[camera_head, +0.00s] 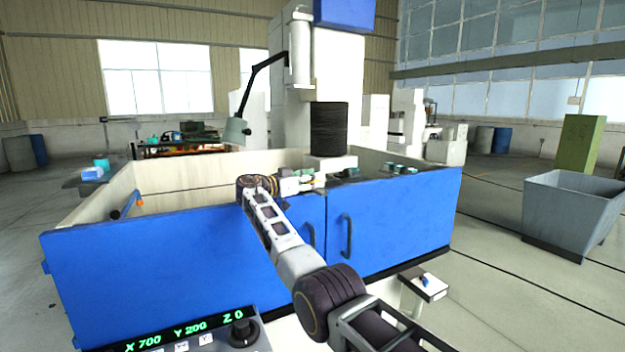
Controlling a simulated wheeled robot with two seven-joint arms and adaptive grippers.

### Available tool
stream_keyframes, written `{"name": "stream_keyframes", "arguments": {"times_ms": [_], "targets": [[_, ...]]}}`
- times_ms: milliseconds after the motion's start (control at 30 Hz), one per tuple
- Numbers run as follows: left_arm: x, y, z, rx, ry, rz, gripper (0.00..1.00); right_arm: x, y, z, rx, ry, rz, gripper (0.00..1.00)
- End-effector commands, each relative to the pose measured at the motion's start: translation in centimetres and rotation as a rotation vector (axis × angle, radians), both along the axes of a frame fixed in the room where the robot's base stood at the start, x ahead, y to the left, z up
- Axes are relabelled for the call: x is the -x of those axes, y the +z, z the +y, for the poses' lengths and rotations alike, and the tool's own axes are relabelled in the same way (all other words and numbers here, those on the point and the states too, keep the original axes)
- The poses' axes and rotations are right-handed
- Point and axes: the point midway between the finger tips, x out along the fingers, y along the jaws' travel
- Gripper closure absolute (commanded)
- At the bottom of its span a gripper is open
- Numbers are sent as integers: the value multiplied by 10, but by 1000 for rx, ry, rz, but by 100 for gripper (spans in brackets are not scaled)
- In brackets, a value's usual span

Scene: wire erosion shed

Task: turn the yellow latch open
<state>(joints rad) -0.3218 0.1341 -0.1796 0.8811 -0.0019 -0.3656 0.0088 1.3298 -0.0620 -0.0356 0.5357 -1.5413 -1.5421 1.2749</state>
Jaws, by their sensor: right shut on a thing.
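My right arm reaches in from the bottom right to the top edge of the blue doors (390,215) of the machine. My right gripper (314,181) is at the top of the seam between the doors, pointing right. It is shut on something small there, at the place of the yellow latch. The latch is mostly hidden by the fingers and too small to make out clearly, so its angle cannot be told. Two dark door handles (347,236) stand below the gripper. My left gripper is out of view.
A dark cylinder (329,130) stands inside the enclosure behind the gripper. A lamp on a jointed arm (236,130) hangs to the left. A control panel (190,335) is at the bottom left. A grey bin (565,212) stands at right on open floor.

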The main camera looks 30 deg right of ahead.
Motion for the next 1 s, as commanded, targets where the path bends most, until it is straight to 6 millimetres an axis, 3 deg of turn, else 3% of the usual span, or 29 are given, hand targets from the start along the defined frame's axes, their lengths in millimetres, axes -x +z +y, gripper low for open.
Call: {"name": "stream_keyframes", "arguments": {"times_ms": [233,267,433,800,1000], "targets": [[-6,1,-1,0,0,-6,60,0,2,-1,2,-1,-2,100],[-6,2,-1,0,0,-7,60,0,2,-1,2,-1,-2,58],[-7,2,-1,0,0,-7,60,0,1,0,1,0,-2,38],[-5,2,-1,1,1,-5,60,0,0,1,0,0,-1,38],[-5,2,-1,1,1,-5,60,1,0,12,1,2,-1,38]]}}
